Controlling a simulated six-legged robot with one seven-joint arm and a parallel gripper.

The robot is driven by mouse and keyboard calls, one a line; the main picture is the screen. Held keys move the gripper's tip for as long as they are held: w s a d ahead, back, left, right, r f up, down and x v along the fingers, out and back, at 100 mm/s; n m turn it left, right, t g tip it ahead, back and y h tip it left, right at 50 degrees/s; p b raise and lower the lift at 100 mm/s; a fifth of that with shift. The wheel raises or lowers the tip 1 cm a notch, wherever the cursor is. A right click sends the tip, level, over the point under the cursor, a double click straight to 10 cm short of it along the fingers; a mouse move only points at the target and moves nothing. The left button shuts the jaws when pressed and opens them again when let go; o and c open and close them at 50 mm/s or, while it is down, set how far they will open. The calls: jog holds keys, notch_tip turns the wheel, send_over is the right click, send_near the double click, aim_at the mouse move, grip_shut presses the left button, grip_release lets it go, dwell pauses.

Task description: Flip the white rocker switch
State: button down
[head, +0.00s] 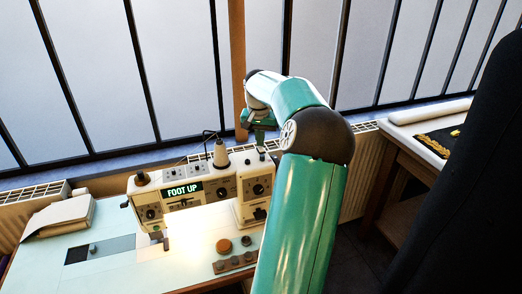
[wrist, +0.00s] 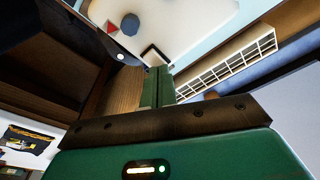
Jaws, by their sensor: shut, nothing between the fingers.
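A cream sewing machine (head: 200,190) stands on the pale worktable, its display reading FOOT UP. My gripper (head: 262,120) is beyond the top of its right end, partly hidden by my arm. In the wrist view, the two green fingers of my gripper (wrist: 158,70) are together with nothing between them. Past the fingertips is a pale surface with a white dark-edged piece (wrist: 155,56), which may be the white rocker switch; I cannot tell for sure. No white rocker is clearly visible in the head view; the machine's far right side is hidden by my arm.
A thread cone (head: 220,155) stands on top of the machine near my gripper. A round brown knob (head: 223,246) is on the table in front. A radiator (head: 360,165) and windows are behind. A side table (head: 425,135) with dark cloth is at right.

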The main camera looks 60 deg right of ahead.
jog(key=shift+f, duration=0.4)
jog(key=shift+r, duration=3.55)
